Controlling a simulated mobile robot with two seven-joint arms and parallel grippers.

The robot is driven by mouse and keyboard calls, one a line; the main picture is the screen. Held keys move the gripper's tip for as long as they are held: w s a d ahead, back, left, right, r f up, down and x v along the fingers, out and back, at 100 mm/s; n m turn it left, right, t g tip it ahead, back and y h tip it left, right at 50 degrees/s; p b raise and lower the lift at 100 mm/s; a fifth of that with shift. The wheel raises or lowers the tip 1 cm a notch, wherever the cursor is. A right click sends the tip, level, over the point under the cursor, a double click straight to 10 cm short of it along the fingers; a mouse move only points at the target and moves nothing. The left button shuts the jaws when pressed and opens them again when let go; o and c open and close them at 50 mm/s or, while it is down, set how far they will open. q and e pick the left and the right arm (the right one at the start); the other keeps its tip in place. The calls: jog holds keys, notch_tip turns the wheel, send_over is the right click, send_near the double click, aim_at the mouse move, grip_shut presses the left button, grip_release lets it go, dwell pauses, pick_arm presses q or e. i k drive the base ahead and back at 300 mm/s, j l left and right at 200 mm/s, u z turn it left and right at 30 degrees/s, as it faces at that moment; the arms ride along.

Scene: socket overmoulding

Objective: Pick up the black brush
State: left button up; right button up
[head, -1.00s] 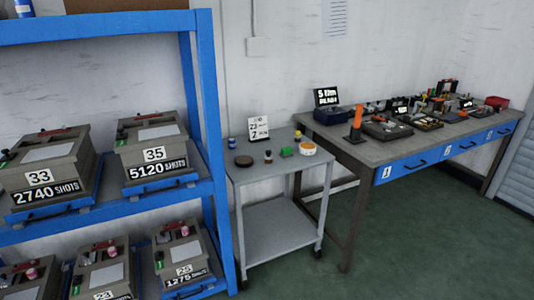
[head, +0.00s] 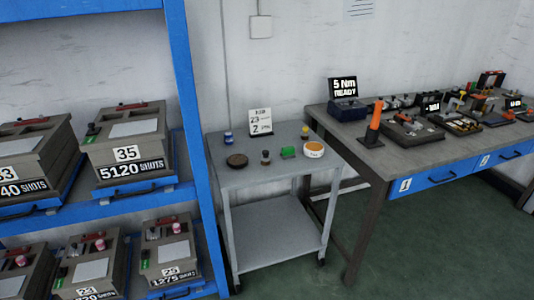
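I cannot pick out the black brush for certain. On top of the grey cart (head: 225,180) stand a flat dark round piece (head: 237,160) and a small upright dark item with a lighter top (head: 265,157). Both are too small to name surely. A green block (head: 288,153) and a white round tub with an orange label (head: 314,149) stand to their right. Neither of my grippers is in view.
A blue jar (head: 228,138), a sign card (head: 260,122) and a small yellow-topped item (head: 305,132) stand at the cart's back. A blue rack (head: 186,90) with mould boxes is left. A workbench (head: 375,160) with tools is right. Green floor (head: 415,240) is open in front.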

aim_at(265, 159)
jog(key=i+l+u, duration=0.1)
jog(key=i+l, duration=0.3)
jog(key=l, duration=0.25)
jog(key=i+l+u, duration=0.25)
jog(key=l, duration=0.4)
jog(key=i+l, duration=0.25)
jog(key=l+u, duration=0.05)
jog(key=l, duration=0.05)
